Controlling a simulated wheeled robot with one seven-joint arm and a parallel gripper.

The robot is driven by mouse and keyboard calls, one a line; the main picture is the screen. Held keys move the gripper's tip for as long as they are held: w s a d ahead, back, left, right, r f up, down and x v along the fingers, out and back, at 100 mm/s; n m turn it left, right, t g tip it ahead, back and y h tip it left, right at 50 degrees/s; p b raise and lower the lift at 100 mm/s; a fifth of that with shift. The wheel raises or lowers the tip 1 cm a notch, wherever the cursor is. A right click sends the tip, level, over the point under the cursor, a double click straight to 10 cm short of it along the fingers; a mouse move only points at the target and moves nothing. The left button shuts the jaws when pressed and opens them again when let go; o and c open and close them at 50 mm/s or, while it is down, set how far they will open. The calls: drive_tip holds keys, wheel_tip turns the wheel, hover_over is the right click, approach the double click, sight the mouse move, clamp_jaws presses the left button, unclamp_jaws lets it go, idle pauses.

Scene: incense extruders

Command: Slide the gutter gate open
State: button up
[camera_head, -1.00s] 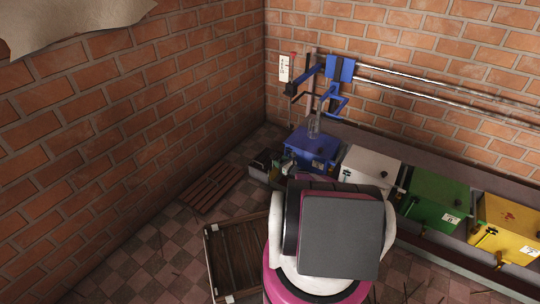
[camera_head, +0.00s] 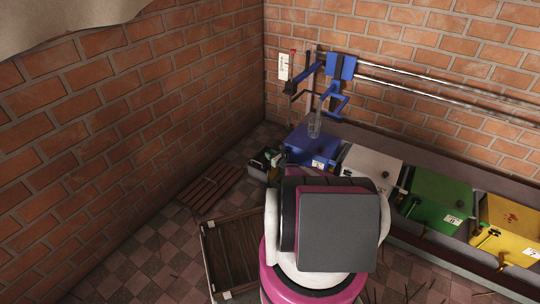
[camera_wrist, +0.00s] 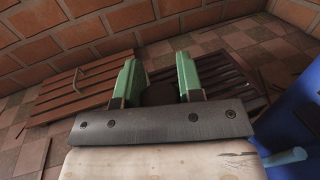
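A reddish-brown slatted panel with a small bar handle, which looks like the gutter gate (camera_wrist: 70,100), lies on the tiled floor at the left of the wrist view. It also shows at the foot of the left brick wall in the head view (camera_head: 212,188). A darker slatted grate (camera_wrist: 230,78) lies to its right, partly behind my fingers. My gripper (camera_wrist: 157,62) has two green fingers set well apart, with nothing between them. It is above the floor, right of the panel's handle (camera_wrist: 97,68), and apart from it. In the head view my arm hides most of the gripper.
A blue box (camera_head: 312,142) stands right of the panel, followed by white (camera_head: 368,165), green (camera_head: 436,197) and yellow (camera_head: 508,228) boxes in a long trough. A wooden crate (camera_head: 232,255) stands on the floor in front. Bare tiles lie between crate and left wall.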

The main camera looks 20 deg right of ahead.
clamp_jaws()
wheel_tip(320, 180, up, 4)
drive_tip(key=shift+r, duration=0.25)
drive_tip(key=o, duration=1)
unclamp_jaws()
drive_tip(key=shift+f, duration=0.1)
drive_tip(key=shift+c, duration=0.2)
drive_tip(key=v, duration=1)
drive_tip(key=shift+s+d, duration=0.15)
drive_tip(key=shift+s, duration=0.25)
